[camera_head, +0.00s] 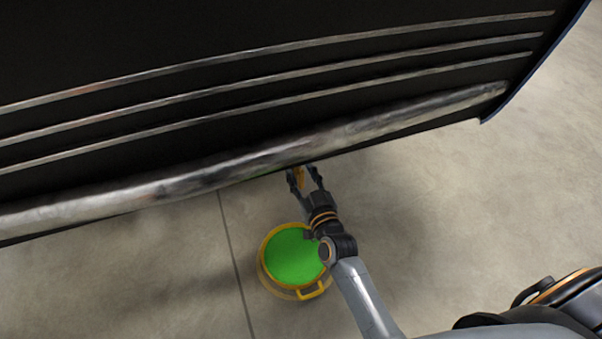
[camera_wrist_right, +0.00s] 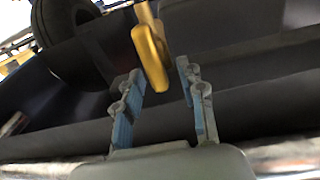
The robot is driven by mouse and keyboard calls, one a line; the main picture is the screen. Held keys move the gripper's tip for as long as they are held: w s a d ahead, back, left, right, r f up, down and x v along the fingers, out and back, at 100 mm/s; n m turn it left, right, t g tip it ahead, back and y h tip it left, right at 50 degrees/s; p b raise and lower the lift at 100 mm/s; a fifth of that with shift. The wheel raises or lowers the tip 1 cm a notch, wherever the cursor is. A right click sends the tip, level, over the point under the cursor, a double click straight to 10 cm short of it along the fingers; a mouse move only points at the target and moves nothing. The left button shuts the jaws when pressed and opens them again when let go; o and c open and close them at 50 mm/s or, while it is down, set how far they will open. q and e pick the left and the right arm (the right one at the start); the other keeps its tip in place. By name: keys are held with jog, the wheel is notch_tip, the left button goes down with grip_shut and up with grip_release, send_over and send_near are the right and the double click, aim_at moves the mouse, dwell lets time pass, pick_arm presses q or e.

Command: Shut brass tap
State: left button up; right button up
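The brass tap (camera_wrist_right: 151,58) shows in the right wrist view as a yellow-gold piece that hangs down from the top, with its lower end between my right fingertips. In the head view, only a small bit of it (camera_head: 299,177) shows, just below the dark body's lower edge. My right gripper (camera_head: 304,176) is open, with a finger on each side of the tap; in the right wrist view (camera_wrist_right: 161,72) there are gaps between it and the fingers. I cannot tell whether either finger touches it. My left gripper is not in view.
A yellow bucket (camera_head: 264,272) filled with green stands on the concrete floor (camera_head: 470,215) beneath my right wrist. A large dark body with a worn metal bar (camera_head: 240,165) overhangs the gripper. A black wheel (camera_wrist_right: 75,50) shows in the right wrist view. The floor at right is clear.

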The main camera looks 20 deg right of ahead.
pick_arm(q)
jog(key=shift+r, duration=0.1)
pick_arm(e)
jog(key=shift+w, duration=0.15)
jog(key=shift+c, duration=0.4)
grip_shut()
